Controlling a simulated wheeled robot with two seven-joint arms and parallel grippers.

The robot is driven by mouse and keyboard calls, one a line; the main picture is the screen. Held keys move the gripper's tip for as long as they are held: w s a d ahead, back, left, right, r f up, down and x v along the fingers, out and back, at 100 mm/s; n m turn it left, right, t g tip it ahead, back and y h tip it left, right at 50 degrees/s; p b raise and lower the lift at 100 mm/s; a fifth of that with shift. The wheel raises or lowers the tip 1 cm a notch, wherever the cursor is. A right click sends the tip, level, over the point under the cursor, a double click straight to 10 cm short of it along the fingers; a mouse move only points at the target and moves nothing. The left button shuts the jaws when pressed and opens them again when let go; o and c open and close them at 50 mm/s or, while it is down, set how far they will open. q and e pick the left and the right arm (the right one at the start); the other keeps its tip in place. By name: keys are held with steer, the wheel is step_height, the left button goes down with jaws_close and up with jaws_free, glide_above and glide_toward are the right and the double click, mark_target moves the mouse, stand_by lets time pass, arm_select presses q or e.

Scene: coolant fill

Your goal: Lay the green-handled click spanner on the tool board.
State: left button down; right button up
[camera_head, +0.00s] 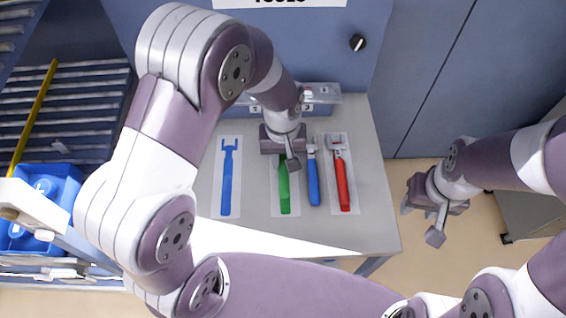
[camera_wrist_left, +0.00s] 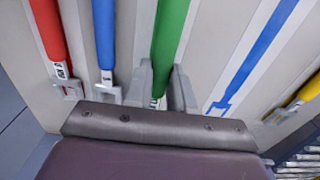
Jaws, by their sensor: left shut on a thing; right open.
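The green-handled click spanner (camera_head: 284,192) is at the tool board (camera_head: 259,209), over a pale strip. My left gripper (camera_head: 289,156) is shut on its head end. In the left wrist view the green handle (camera_wrist_left: 170,32) runs up from between the two fingers (camera_wrist_left: 160,88). The gripper hides most of the spanner's head. I cannot tell whether the spanner touches the board or is just above it. My right gripper (camera_head: 426,213) is open and empty, off the board's right side.
A blue-handled spanner (camera_head: 313,183) and a red-handled spanner (camera_head: 342,184) lie close to the right of the green one. A flat blue spanner outline (camera_head: 228,177) on the left is bare. A yellow-handled tool (camera_wrist_left: 307,90) shows in the wrist view. A blue bin (camera_head: 60,187) stands far left.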

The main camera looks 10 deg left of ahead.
mark_target(283, 162)
arm_select(q)
steer(key=f, duration=0.3)
steer(key=shift+s+d+f, duration=0.2)
steer(key=shift+s+d, duration=0.05)
steer(key=shift+w+a+f, duration=0.1)
steer(key=shift+w, duration=0.05)
steer(key=c, duration=1)
jaws_free()
steer(key=shift+f, duration=0.1)
steer(key=shift+o, duration=0.2)
step_height(283, 162, up, 12)
steer(key=shift+f, duration=0.15)
steer(key=s+a+f+m+t, duration=0.1)
steer(key=s+a+m, duration=0.2)
steer(key=s+a, duration=0.4)
steer(key=shift+s+a+f, duration=0.15)
steer(key=shift+s+f, duration=0.1)
steer(key=shift+s, duration=0.6)
